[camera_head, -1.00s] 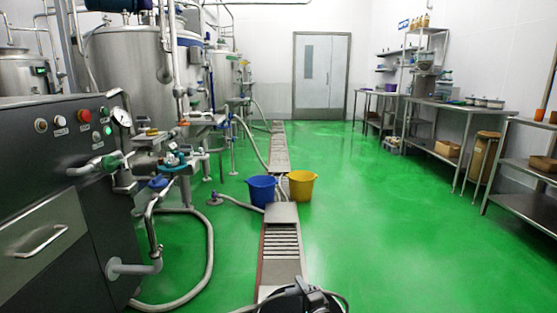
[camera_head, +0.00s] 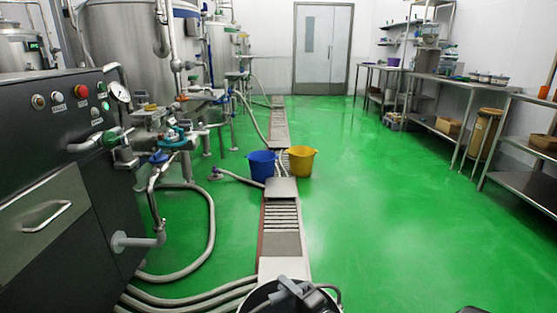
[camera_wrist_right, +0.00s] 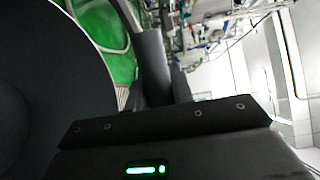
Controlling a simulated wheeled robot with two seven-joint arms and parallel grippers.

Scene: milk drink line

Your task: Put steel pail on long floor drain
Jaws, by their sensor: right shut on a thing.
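The steel pail (camera_head: 262,292) shows at the bottom edge of the head view, with only its round rim and part of its inside in sight. My right gripper (camera_head: 303,293) is shut on the pail's rim side. The long floor drain (camera_head: 282,240) runs up the middle of the green floor, with slotted grates and plain steel plates. The pail appears in line with the drain's near end; its base is hidden, so I cannot tell whether it touches. In the right wrist view a dark curved surface fills the left, too dark to identify. My left gripper is out of view.
A blue bucket (camera_head: 262,164) and a yellow bucket (camera_head: 300,161) stand beside the drain farther on. Grey hoses (camera_head: 190,300) lie on the floor at left, near a dark control cabinet (camera_head: 50,170). Steel tables (camera_head: 455,90) line the right wall. Green floor (camera_head: 390,220) right of the drain is clear.

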